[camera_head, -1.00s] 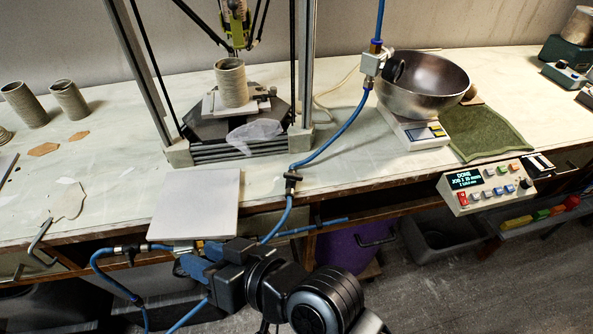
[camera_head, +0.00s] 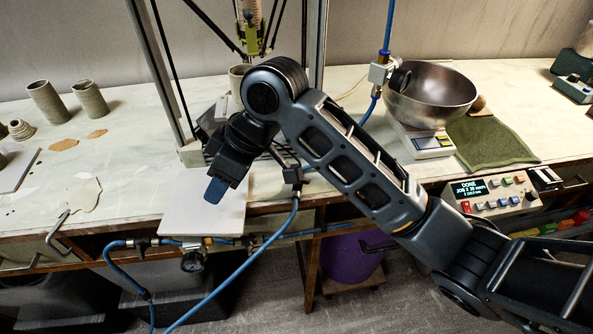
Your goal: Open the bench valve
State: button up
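A blue air hose (camera_head: 272,240) runs along the bench front with several fittings. A regulator with a round gauge (camera_head: 193,260) hangs under the front edge, with small fittings (camera_head: 140,244) to its left. A black inline fitting (camera_head: 292,175) on the hose is at the bench edge, partly behind my arm. A pale block with a black knob (camera_head: 399,77) is on the hose by the steel bowl. I cannot tell which of these is the bench valve. My gripper (camera_head: 216,189) is above the white board, apart from the fittings; a blue fingertip shows, its opening does not.
A white square board (camera_head: 190,218) lies at the bench front. A clay printer frame (camera_head: 318,60) stands behind my arm. A steel bowl (camera_head: 435,95) sits on a scale, with a control box (camera_head: 497,195) to the right. Clay cylinders (camera_head: 47,103) stand at the left.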

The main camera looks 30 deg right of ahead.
jog(key=d+r+g+h, duration=0.1)
jog(key=d+h, duration=0.1)
jog(key=d, duration=0.2)
jog(key=d+r+g+h, duration=0.1)
jog(key=d, duration=0.4)
jog(key=d+r+n+h, duration=0.1)
jog(key=d+h, duration=0.1)
jog(key=d, duration=0.3)
jog(key=shift+d+r+g+h, duration=0.1)
jog(key=shift+r+g+h, duration=0.05)
jog(key=shift+g+h, duration=0.2)
jog(key=shift+f, duration=0.2)
notch_tip(320, 180, down, 7)
jog(key=shift+f, duration=0.15)
jog(key=shift+c, duration=0.3)
grip_shut()
